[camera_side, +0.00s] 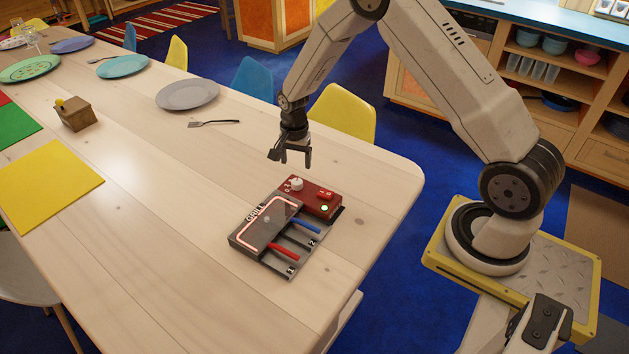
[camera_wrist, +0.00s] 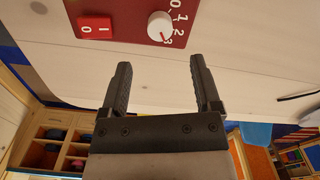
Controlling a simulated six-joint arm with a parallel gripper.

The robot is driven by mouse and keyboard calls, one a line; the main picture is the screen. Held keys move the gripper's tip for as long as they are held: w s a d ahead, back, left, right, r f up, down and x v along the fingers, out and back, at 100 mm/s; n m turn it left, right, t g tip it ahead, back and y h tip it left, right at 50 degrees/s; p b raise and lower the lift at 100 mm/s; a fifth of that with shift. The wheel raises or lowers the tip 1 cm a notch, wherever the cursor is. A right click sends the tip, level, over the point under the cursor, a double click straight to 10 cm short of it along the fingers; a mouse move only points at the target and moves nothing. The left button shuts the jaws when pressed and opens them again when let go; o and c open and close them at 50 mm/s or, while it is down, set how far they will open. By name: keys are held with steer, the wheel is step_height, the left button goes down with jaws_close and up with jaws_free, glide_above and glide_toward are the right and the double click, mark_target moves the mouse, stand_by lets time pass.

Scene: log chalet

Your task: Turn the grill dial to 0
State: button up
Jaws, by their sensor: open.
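The grill (camera_side: 262,237) sits near the table's right end, with a dark plate, a glowing element outline and a red control panel (camera_side: 318,204) on its far side. The white round dial (camera_side: 297,183) is on that panel. In the wrist view the dial (camera_wrist: 159,25) has numbers 0, 1, 2 and 3 on its right, and its red mark appears to point at the 3. My gripper (camera_side: 291,160) is open and empty above the dial, apart from it. In the wrist view its fingers (camera_wrist: 160,64) point towards the panel with the dial ahead between them.
A red rocker switch (camera_wrist: 96,28) marked 0 and 1 is beside the dial, and a lit lamp (camera_side: 324,208) is on the panel. Blue (camera_side: 306,228) and red (camera_side: 284,252) handles stick out of the grill. A fork (camera_side: 213,123) and grey plate (camera_side: 187,95) lie farther back.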

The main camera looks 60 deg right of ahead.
mark_target(297, 181)
steer(key=shift+f, duration=3.7)
jaws_close()
